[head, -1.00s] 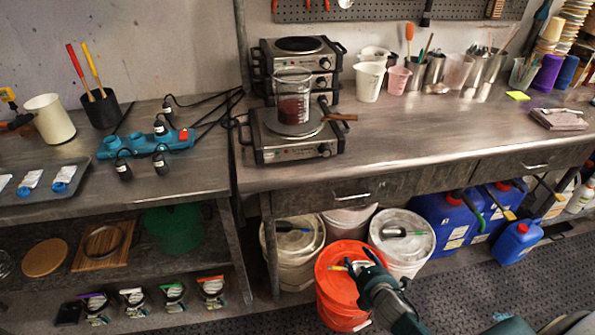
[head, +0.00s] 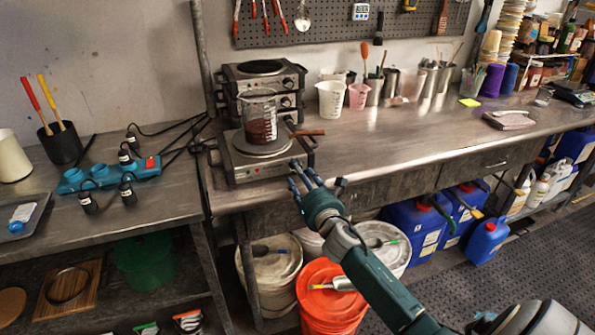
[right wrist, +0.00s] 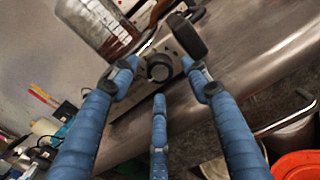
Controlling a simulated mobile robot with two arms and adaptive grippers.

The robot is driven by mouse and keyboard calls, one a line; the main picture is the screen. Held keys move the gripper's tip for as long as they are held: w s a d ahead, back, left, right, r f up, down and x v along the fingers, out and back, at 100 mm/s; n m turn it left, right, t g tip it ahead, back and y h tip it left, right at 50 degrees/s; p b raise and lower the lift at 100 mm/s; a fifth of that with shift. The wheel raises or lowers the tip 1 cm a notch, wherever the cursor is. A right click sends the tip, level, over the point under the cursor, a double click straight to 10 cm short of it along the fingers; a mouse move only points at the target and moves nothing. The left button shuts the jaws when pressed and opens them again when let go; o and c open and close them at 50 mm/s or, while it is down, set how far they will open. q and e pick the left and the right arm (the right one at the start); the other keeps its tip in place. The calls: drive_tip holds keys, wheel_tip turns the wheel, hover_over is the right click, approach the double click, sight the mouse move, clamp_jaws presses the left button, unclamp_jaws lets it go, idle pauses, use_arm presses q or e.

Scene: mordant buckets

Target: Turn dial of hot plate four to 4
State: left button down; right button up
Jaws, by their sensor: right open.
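The front hot plate (head: 262,170) stands at the table's front edge, with a glass beaker (head: 258,120) of dark red liquid on it. Its black round dial (right wrist: 159,67) faces me in the right wrist view. My right gripper (head: 308,182) is open and empty in front of this hot plate's right front corner. In the right wrist view its blue fingers (right wrist: 160,82) are spread around the line to the dial; contact cannot be told. More hot plates (head: 262,85) are stacked behind. I cannot read a number four or the dial's setting. My left gripper is out of view.
A brown-handled tool (head: 306,133) lies by the beaker, its handle sticking out to the right. A blue power strip (head: 110,174) with cables is at left. Buckets (head: 327,300) stand below. Bare tabletop (head: 400,133) lies to the right.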

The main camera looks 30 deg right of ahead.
drive_tip(key=shift+x, duration=1.1)
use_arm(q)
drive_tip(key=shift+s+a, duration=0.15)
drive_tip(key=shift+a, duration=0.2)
use_arm(e)
drive_tip(key=c, duration=1.1)
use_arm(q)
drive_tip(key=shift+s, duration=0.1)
use_arm(e)
drive_tip(key=shift+c, duration=0.2)
